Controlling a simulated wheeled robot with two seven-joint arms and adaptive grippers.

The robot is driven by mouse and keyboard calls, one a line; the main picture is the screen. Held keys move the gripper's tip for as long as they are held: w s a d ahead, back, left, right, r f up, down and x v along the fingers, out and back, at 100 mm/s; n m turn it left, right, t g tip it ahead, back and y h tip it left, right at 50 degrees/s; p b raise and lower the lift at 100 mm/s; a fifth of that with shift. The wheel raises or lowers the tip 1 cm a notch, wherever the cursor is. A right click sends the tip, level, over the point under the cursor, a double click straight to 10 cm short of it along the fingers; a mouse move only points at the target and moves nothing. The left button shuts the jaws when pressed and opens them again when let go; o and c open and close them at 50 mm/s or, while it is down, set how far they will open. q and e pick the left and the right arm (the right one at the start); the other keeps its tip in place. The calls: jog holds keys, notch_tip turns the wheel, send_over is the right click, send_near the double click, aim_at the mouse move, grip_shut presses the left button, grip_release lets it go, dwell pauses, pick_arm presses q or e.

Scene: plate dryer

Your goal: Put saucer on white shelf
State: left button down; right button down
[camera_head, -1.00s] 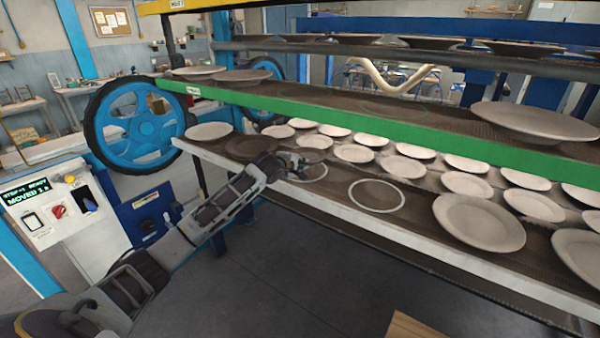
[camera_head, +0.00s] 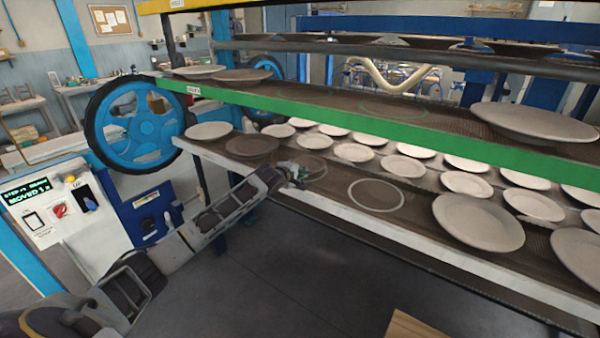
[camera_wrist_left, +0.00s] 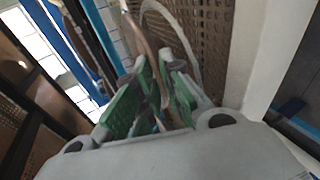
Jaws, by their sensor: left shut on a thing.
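The white shelf (camera_head: 421,254) is the lower tier with a white front edge, running from left to lower right in the head view. My left gripper (camera_head: 297,171) is at this front edge, left of the middle. It is shut on a brown saucer (camera_head: 314,165), which lies low over the shelf surface; I cannot tell if it rests fully on it. In the left wrist view the saucer's thin rim (camera_wrist_left: 148,38) passes between the green-padded fingers (camera_wrist_left: 155,95). A pale ring mark curves beside it. My right gripper is not in view.
An empty white ring mark (camera_head: 376,195) is right of the saucer. A large plate (camera_head: 478,222) lies further right, and a dark plate (camera_head: 252,146) and a pale plate (camera_head: 208,131) lie left. The green-edged shelf (camera_head: 400,124) hangs above. Several plates fill the tier behind.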

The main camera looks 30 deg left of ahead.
pick_arm(q)
jog(key=c, duration=1.5)
grip_release()
jog(key=shift+c, duration=0.2)
jog(key=shift+r, duration=0.1)
jog(key=shift+b+v, duration=0.4)
jog(key=shift+v, duration=2)
jog(key=b+v, duration=0.1)
jog(key=v, duration=0.6)
jog(key=shift+s, duration=0.1)
